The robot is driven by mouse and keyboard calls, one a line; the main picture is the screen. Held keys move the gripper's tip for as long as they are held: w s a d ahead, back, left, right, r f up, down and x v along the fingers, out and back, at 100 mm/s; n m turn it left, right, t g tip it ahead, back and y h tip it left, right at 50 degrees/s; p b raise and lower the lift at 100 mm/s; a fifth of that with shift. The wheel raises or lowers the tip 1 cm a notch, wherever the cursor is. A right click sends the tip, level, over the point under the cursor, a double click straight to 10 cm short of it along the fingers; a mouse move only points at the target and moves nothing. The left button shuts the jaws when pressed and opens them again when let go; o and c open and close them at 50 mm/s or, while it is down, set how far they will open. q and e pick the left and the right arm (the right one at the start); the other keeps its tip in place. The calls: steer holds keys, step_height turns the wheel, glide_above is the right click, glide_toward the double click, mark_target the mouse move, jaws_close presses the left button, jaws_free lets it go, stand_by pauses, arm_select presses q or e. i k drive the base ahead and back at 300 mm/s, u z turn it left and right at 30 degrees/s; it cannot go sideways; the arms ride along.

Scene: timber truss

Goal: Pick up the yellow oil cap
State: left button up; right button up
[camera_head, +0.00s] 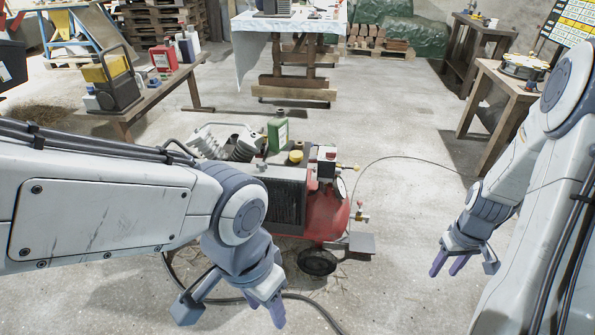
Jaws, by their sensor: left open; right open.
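The yellow oil cap (296,156) sits on top of the red and black compressor (322,212) in the middle of the floor. A green can (278,134) stands just behind the cap. My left gripper (265,307) is open and empty, pointing down in front of the compressor, well short of the cap. My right gripper (449,265) is open and empty to the right of the compressor, also well apart from the cap. My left arm hides part of the compressor's left side.
A bench at left (150,105) holds a yellow and black canister (108,80) and several bottles. A cloth-covered table (290,22) stands behind. A wooden table (497,125) is at right. A thin cable and a dark hose lie on the floor. Floor between compressor and right table is mostly clear.

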mark_target(295, 155)
steer(key=u, duration=0.6)
steer(key=i, duration=0.35)
steer(key=u, duration=0.55)
steer(key=i, duration=1.5)
steer(key=z, duration=0.65)
steer(key=i, duration=0.3)
steer(key=z, duration=0.35)
